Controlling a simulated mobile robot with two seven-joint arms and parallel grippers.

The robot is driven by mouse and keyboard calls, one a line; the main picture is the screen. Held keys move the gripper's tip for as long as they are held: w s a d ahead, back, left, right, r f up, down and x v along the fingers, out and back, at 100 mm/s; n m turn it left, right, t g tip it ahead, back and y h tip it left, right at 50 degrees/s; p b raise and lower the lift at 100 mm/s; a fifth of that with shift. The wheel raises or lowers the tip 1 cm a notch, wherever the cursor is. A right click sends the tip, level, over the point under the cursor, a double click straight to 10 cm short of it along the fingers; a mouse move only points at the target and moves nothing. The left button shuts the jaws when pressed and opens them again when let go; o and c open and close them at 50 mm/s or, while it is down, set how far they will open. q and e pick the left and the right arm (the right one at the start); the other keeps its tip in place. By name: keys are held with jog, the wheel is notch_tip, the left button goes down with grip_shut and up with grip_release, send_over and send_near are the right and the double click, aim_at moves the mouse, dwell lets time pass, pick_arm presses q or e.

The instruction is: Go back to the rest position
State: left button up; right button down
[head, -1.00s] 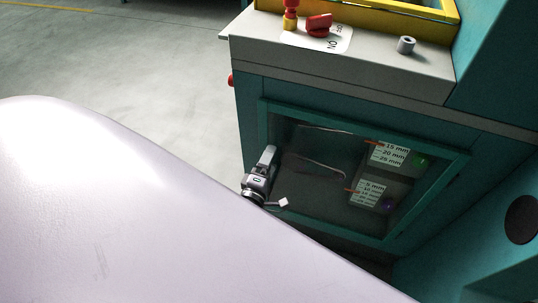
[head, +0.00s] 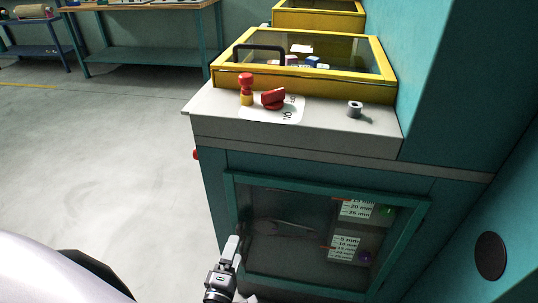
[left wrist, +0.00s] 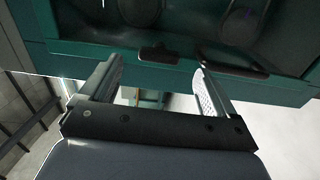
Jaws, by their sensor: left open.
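My left gripper (head: 236,246) is low in the head view, in front of the left side of the teal cabinet's framed window (head: 290,228). In the left wrist view its two fingers (left wrist: 157,85) stand wide apart with nothing between them. The teal frame and dark pane (left wrist: 180,40) lie beyond the fingertips there; I cannot tell whether they touch. My right gripper is in neither view.
A grey ledge (head: 225,112) tops the cabinet, with a red rotary switch (head: 273,98), a red and yellow knob (head: 246,88) and a grey nut-like piece (head: 354,109). A yellow-framed glass box (head: 330,90) stands behind. Open grey floor (head: 110,150) lies left.

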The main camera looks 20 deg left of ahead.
pick_arm(q)
jog(key=s+d+f+n+g+h+p, duration=0.1)
jog(key=s+d+f+n+g, duration=0.25)
jog(key=n, duration=0.95)
jog(key=s+d+f+n+g+h+p, duration=0.1)
jog(key=s+d+n+g+p, duration=0.15)
jog(key=s+n+g, duration=0.7)
notch_tip(320, 180, up, 12)
jog(key=d+n+t+h+p, duration=0.1)
jog(key=n+t+h, duration=0.3)
jog(key=n, duration=2.2)
jog(key=shift+w+d+r+n+t, duration=0.15)
jog(key=shift+w+d+n+t, duration=0.15)
jog(key=shift+t, duration=0.7)
